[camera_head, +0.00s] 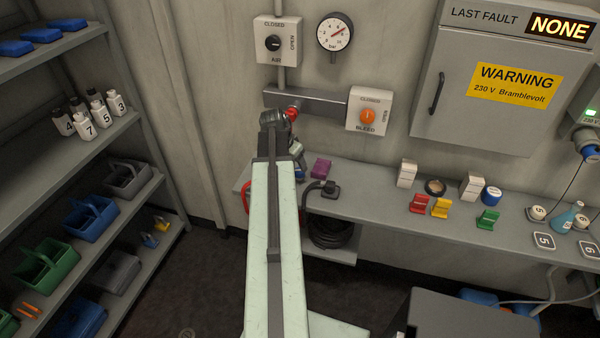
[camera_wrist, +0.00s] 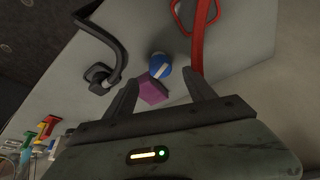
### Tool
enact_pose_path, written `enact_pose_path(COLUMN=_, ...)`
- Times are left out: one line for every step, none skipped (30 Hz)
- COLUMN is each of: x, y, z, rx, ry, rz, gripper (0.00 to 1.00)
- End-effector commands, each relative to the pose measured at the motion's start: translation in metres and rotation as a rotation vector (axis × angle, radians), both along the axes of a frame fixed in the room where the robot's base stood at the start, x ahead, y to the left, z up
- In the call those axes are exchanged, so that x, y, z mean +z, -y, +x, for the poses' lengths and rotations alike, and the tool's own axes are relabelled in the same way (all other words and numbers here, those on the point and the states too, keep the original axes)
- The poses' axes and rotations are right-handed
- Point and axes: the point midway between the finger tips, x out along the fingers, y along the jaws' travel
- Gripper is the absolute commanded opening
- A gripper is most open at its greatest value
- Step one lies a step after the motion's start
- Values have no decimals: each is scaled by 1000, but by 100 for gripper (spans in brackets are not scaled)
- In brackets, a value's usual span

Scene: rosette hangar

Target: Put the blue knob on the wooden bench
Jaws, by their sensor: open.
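I see no wooden bench in either view.
A grey wall shelf (camera_head: 392,195) carries coloured holders and a blue-and-white pot (camera_head: 492,194). A red handle (camera_wrist: 198,40) and a black plug with cable (camera_wrist: 98,75) flank the knob. A rack (camera_head: 75,148) with caddies stands left. Dark floor shows between rack and arm.

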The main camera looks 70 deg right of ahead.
Motion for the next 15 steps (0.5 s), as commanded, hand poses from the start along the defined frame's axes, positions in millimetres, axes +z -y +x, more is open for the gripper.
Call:
enact_pose_path(x=-11, y=3, z=0, rx=0, ry=0, rz=0, gripper=63)
enact_pose_path(x=-15, y=4, z=-1, rx=0, ry=0, rz=0, gripper=63)
enact_pose_path(x=-20, y=6, z=-1, rx=0, ry=0, rz=0, gripper=63)
enact_pose_path(x=-23, y=7, z=-2, rx=0, ry=0, rz=1, gripper=63)
enact_pose_path(x=-25, y=8, z=-2, rx=0, ry=0, rz=1, gripper=63)
enact_pose_path(x=-25, y=9, z=-3, rx=1, ry=0, rz=1, gripper=63)
enact_pose_path(x=-24, y=8, z=-3, rx=1, ry=0, rz=1, gripper=63)
enact_pose_path(x=-23, y=8, z=-3, rx=1, ry=1, rz=1, gripper=63)
enact_pose_path(x=-24, y=9, z=-3, rx=1, ry=0, rz=1, gripper=63)
enact_pose_path(x=-27, y=10, z=-3, rx=1, ry=0, rz=1, gripper=63)
enact_pose_path(x=-30, y=11, z=-4, rx=1, ry=0, rz=1, gripper=63)
enact_pose_path(x=-36, y=13, z=-4, rx=1, ry=0, rz=1, gripper=63)
enact_pose_path(x=-40, y=15, z=-5, rx=1, ry=0, rz=1, gripper=63)
enact_pose_path(x=-46, y=17, z=-6, rx=1, ry=0, rz=1, gripper=63)
enact_pose_path(x=-53, y=20, z=-7, rx=1, ry=0, rz=1, gripper=63)
